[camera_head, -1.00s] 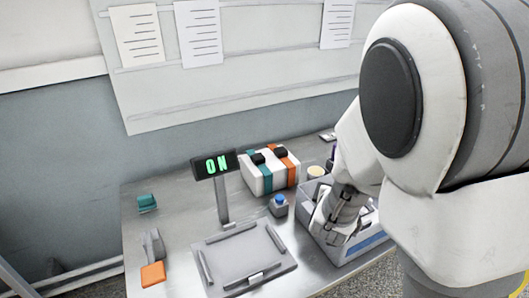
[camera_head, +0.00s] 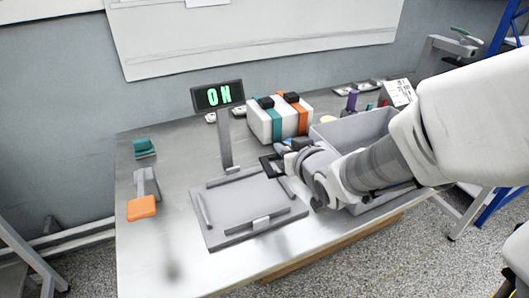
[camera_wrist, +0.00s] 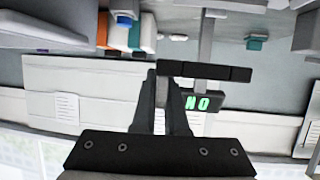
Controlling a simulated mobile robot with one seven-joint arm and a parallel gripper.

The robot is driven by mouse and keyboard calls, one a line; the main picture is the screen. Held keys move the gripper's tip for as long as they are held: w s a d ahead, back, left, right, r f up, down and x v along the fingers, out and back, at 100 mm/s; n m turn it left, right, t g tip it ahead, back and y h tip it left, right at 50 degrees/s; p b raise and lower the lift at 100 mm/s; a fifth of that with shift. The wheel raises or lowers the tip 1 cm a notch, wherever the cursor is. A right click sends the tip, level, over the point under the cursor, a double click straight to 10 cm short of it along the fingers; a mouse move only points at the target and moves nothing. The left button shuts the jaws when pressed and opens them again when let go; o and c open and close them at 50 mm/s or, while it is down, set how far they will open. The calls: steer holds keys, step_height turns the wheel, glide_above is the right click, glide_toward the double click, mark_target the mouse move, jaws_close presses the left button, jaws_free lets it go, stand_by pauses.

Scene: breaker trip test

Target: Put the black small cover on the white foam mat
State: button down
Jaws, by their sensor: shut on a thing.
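My gripper (camera_head: 287,158) is shut on a flat black piece (camera_head: 269,164), which I take to be the black small cover. It is held above the table, between the grey fixture plate and the grey bin. In the wrist view the fingers (camera_wrist: 162,95) point up the picture, and the held piece shows edge-on as a dark bar (camera_wrist: 212,71). I cannot pick out a white foam mat with certainty in either view.
An ON display on a post (camera_head: 218,96) stands behind the fixture plate (camera_head: 250,205). A striped box (camera_head: 264,124) is at the back, and the grey bin (camera_head: 335,135) is right of my gripper. An orange-ended tool (camera_head: 142,207) and a teal piece (camera_head: 144,148) lie at the left.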

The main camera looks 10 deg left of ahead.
mark_target(275, 159)
steer(key=shift+s+a+f+n+g+y+b, duration=0.3)
steer(key=shift+s+a+f+n+y+b, duration=0.3)
steer(key=shift+a+f+b, duration=0.25)
steer(key=shift+s+a+f, duration=0.1)
steer(key=shift+a+f, duration=0.1)
steer(key=shift+a, duration=0.05)
steer(key=a+f+b, duration=0.1)
steer(key=a+f, duration=0.1)
steer(key=a, duration=0.1)
steer(key=a+f+b, duration=0.1)
steer(key=a+f, duration=0.1)
steer(key=a, duration=0.2)
steer(key=a+f+b, duration=0.1)
steer(key=a+f, duration=0.1)
steer(key=a, duration=0.2)
steer(key=shift+s+f, duration=0.2)
steer(key=shift+f, duration=0.1)
steer(key=shift+a+f+b, duration=0.1)
steer(key=shift+f+b, duration=0.9)
steer(key=shift+f, duration=1)
steer(key=shift+f, duration=0.1)
steer(key=shift+f+b, duration=0.15)
steer(key=shift+b, duration=0.15)
steer(key=c, duration=1)
jaws_free()
steer(key=shift+o, duration=0.2)
